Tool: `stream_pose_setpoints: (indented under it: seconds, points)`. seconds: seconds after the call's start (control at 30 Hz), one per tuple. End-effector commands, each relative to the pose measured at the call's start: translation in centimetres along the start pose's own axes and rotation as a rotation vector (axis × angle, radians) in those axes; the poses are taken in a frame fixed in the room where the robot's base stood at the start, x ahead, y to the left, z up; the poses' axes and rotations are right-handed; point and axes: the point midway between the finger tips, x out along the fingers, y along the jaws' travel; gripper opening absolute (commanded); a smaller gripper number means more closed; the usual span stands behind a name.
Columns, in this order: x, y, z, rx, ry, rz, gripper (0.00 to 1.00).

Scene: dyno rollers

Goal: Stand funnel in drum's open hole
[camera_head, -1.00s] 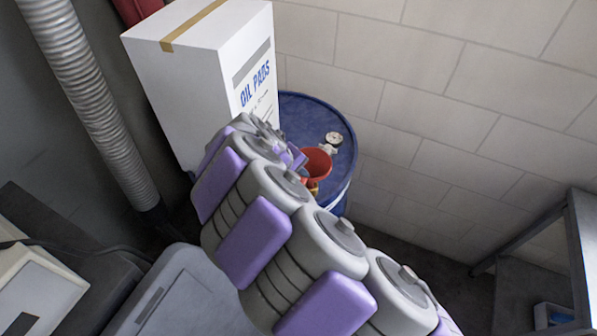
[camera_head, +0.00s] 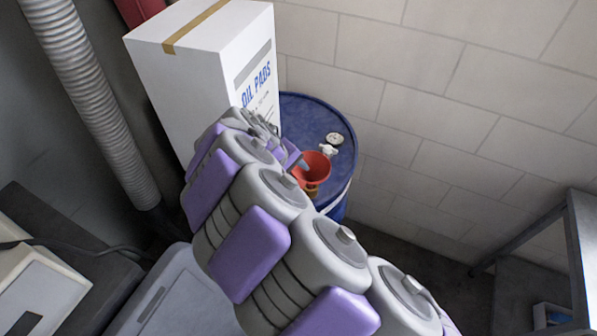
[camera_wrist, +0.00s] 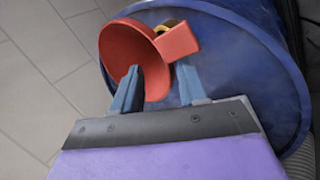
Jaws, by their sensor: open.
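The red funnel (camera_head: 314,168) is over the near part of the blue drum's top (camera_head: 298,108), its wide mouth facing up. It also shows in the wrist view (camera_wrist: 120,46), with a red block-like part at its side. A brass-coloured piece (camera_wrist: 170,26) shows behind that part. My gripper (camera_wrist: 158,76) is open at the funnel. One finger overlaps the funnel's mouth and the other reaches the red side part; I cannot tell whether they touch it. The drum's open hole and the funnel's spout are hidden, so I cannot tell whether the spout is in the hole.
A tall white oil pads box (camera_head: 200,75) stands left of the drum, close to my arm. A white round cap (camera_head: 334,138) and a white fitting (camera_head: 328,151) are on the drum top. A grey hose (camera_head: 85,95) hangs at left. A metal stand (camera_head: 578,245) is at right.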

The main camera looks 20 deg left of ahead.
Motion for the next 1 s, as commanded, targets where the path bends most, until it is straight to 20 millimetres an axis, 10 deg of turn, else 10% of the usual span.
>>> stream_pose_setpoints:
  seconds: [0.5,1.0]
  points:
    - [-11.4,0.1,-0.2,0.000,0.006,0.000,0.42]
    - [-13.9,0.2,0.0,0.006,-0.002,-0.003,0.42]
